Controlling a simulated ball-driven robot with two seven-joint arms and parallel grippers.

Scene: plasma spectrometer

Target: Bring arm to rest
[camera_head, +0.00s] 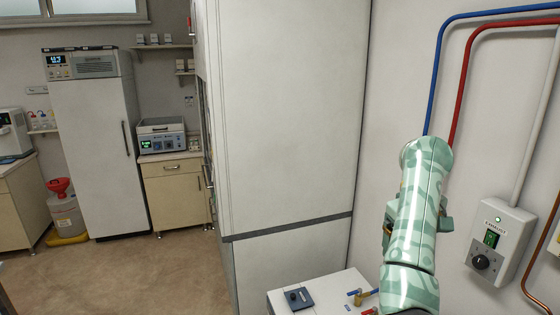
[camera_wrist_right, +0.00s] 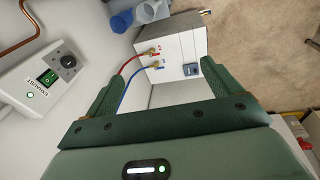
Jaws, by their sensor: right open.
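My right arm (camera_head: 415,205), with a pale green patterned shell, rises at the right of the head view. In the right wrist view my right gripper (camera_wrist_right: 160,78) is open, its two dark green fingers wide apart with nothing between them. Beyond the fingers stands a white box (camera_wrist_right: 172,48) with red and blue hoses; it shows partly at the bottom of the head view (camera_head: 335,284). The gripper's fingers cannot be made out in the head view. My left gripper is in neither view.
An exhaust control box (camera_head: 497,240) with a knob hangs on the right wall close to the arm; it also shows in the wrist view (camera_wrist_right: 48,78). A tall white cabinet (camera_head: 285,120) stands left of the arm. Blue and red pipes (camera_head: 455,90) run along the wall. Open floor (camera_head: 150,275) lies left.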

